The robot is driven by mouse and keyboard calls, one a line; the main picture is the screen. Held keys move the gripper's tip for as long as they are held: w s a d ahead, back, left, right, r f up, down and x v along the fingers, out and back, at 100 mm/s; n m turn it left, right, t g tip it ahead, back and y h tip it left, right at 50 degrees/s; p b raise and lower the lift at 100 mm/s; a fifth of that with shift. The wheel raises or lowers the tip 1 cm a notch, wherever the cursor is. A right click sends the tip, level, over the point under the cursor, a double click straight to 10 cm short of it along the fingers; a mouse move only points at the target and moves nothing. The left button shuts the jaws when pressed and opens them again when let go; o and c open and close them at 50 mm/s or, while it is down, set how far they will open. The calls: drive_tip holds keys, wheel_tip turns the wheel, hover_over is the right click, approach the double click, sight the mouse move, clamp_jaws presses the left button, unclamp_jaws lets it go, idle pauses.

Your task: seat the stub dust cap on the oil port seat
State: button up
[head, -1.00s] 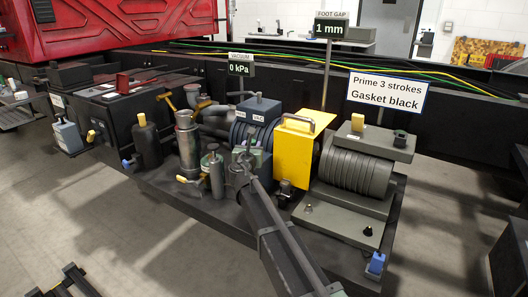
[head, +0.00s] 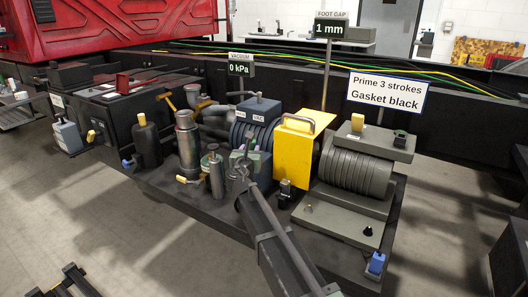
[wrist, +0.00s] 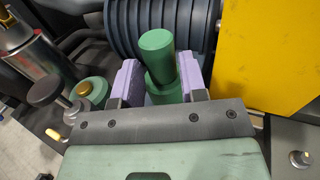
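The green stepped cylinder, which I take as the stub dust cap (wrist: 157,58), is between the lavender finger pads of my gripper (wrist: 162,85) in the wrist view. Both pads appear to press on its wider lower part; its narrower part leans up and left. In the head view my gripper (head: 251,163) is in front of the blue ribbed pump (head: 257,112), with green showing between the pads. I cannot tell for sure which part is the oil port seat. A green round top with a brass centre (wrist: 92,88) is left of the gripper; it also shows in the head view (head: 211,160).
A yellow panel with a handle (head: 293,150) stands close on the right of my gripper. A silver cylinder (head: 187,142) and a black bottle (head: 147,142) stand to the left. A grey ribbed unit (head: 352,173) is farther right.

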drive_tip(key=o, duration=0.6)
drive_tip(key=shift+c, duration=0.2)
drive_tip(key=c, duration=0.6)
drive_tip(key=shift+o, duration=0.2)
drive_tip(key=s+a, duration=0.1)
drive_tip(key=s, duration=0.8)
